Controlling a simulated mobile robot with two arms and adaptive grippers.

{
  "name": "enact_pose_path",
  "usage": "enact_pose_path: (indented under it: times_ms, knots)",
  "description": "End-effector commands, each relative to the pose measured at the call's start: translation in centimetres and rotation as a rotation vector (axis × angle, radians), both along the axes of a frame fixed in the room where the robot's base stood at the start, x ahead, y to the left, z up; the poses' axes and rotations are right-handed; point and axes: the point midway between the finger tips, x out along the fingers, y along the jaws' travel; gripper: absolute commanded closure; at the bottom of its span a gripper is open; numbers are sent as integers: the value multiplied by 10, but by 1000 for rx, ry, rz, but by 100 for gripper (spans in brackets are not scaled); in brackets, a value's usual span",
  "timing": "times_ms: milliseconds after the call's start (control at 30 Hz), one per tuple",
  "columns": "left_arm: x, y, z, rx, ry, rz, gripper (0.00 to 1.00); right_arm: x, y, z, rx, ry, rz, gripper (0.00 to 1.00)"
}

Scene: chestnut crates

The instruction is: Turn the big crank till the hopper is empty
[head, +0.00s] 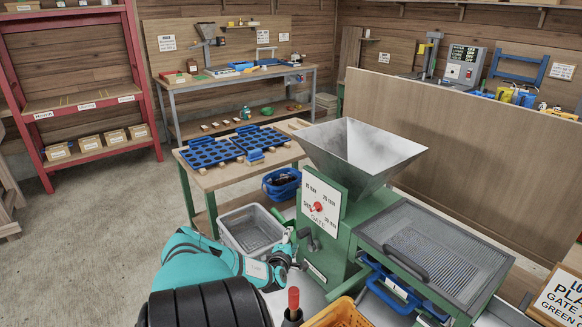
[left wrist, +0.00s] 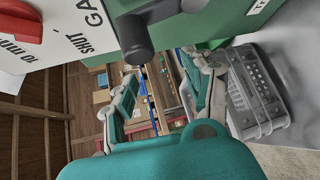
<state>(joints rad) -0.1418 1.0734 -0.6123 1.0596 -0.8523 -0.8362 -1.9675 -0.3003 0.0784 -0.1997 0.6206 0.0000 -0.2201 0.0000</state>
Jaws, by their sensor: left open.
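The silver hopper (head: 372,150) sits on top of the green machine (head: 336,262). Its visible inner walls are bare; its bottom is hard to see. A white gate dial with a red knob (head: 318,206) is on the front; the knob's setting is unclear. A dark crank part (head: 312,241) sticks out below the dial and shows large in the left wrist view (left wrist: 133,42). My left gripper (head: 288,259) is beside the machine front, just below the crank part. Its fingers are apart and empty in the left wrist view (left wrist: 160,100). My right gripper is not clearly visible.
A grey crate (head: 250,229) stands left of the machine, with a blue basket (head: 282,183) behind. A ridged grey plate (head: 433,255) is on the right. A red-handled thing (head: 293,300) and an orange crate (head: 340,314) are in front. Blue trays (head: 212,152) lie on the bench behind.

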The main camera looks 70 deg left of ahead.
Motion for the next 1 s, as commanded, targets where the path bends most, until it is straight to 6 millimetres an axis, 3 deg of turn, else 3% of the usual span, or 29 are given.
enact_pose_path:
  times_ms: [700,1000]
  knots:
    - [-30,-38,-18,-2,2,-1,48,0,-2,22,-2,0,1,60]
    - [-36,-45,-22,-1,1,0,48,0,-2,24,-2,1,1,60]
